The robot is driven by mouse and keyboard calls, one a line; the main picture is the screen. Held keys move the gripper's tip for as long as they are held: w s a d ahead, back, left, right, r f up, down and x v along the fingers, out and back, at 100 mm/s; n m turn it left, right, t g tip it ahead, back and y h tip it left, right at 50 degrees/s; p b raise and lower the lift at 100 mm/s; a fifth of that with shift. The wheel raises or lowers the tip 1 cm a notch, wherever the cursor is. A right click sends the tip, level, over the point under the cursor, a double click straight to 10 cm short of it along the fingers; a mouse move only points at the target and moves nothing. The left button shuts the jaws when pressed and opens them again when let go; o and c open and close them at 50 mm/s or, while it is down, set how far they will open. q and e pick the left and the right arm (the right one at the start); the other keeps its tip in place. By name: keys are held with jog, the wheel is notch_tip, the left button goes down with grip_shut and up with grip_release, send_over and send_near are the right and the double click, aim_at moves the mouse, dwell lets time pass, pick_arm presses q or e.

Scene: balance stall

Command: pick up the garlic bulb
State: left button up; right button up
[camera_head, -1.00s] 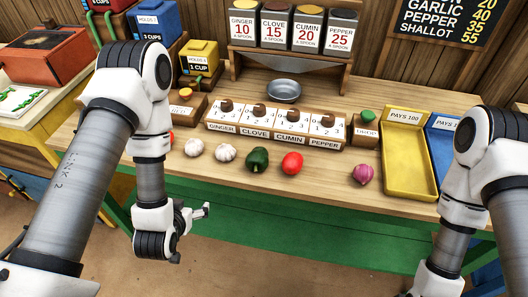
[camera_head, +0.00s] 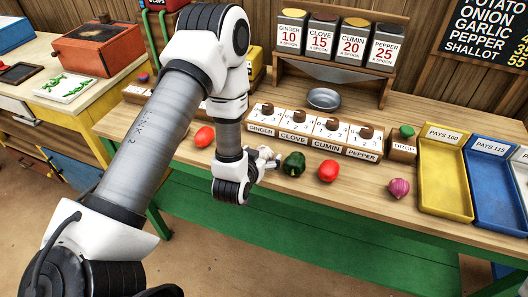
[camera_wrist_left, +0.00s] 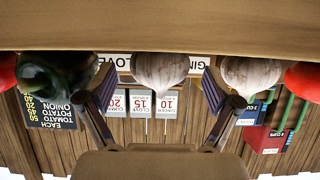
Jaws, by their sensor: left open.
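Two whitish garlic bulbs show in the left wrist view, which is upside down. One garlic bulb (camera_wrist_left: 160,70) lies between the spread fingers of my left gripper (camera_wrist_left: 158,90), with a visible gap to each finger. The second bulb (camera_wrist_left: 250,75) is just outside the right-hand finger in that view. In the head view my left gripper (camera_head: 265,159) is low at the table's front edge, beside the green pepper (camera_head: 294,164); my arm largely hides the bulbs there. My right gripper is not in view.
A red tomato (camera_head: 204,136) lies left of my wrist and another red one (camera_head: 328,170) right of the green pepper. A purple shallot (camera_head: 399,188) lies farther right. The spice blocks (camera_head: 315,132) stand behind, with yellow (camera_head: 446,180) and blue (camera_head: 498,192) trays at right.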

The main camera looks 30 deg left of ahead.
pick_arm(q)
jog(key=shift+w+a+f, duration=0.1)
jog(key=shift+w+f, duration=0.1)
jog(key=shift+w, duration=0.1)
jog(key=shift+s, duration=0.1)
jog(key=c, duration=1.2)
jog(key=shift+r, duration=0.15)
